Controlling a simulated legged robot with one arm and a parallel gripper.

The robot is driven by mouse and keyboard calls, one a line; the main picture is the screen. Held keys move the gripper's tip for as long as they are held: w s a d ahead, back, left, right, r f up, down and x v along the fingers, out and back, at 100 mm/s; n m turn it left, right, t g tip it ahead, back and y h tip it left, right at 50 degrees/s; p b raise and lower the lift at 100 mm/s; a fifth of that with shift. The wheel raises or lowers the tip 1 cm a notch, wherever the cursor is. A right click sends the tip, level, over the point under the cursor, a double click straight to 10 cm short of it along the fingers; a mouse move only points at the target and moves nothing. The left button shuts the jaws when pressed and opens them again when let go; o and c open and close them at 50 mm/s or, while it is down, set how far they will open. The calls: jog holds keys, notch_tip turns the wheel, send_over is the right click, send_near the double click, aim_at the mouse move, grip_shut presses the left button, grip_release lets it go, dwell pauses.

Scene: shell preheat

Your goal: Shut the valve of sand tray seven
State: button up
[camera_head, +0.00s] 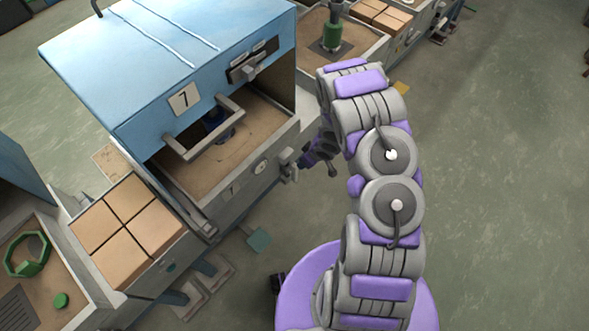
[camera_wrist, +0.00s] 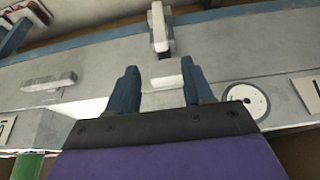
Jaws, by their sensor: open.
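Sand tray seven (camera_head: 240,178) is a grey tray of brown sand under a blue hood (camera_head: 175,50) with a "7" plate (camera_head: 184,98). A small grey fitting that looks like its valve (camera_head: 288,166) sticks out of the tray's front wall, near the right corner. My gripper (camera_head: 305,160) is just right of it, partly hidden by my arm. In the wrist view, my gripper (camera_wrist: 160,86) is open, with two blue fingers apart. A pale lever-like part (camera_wrist: 159,30) stands just beyond the fingertips, with a pale block between them. I cannot tell whether they touch.
A round white dial (camera_wrist: 248,100) is on the wall right of the fingers; it also shows in the head view (camera_head: 261,167). A hood handle (camera_head: 205,130) juts over the tray. Brown blocks (camera_head: 127,218) lie left. Green floor (camera_head: 500,180) is clear at right.

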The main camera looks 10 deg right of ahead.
aim_at(295, 169)
jog(key=b+x, duration=0.4)
jog(key=x, duration=1.1)
jog(key=shift+f, duration=0.35)
grip_shut()
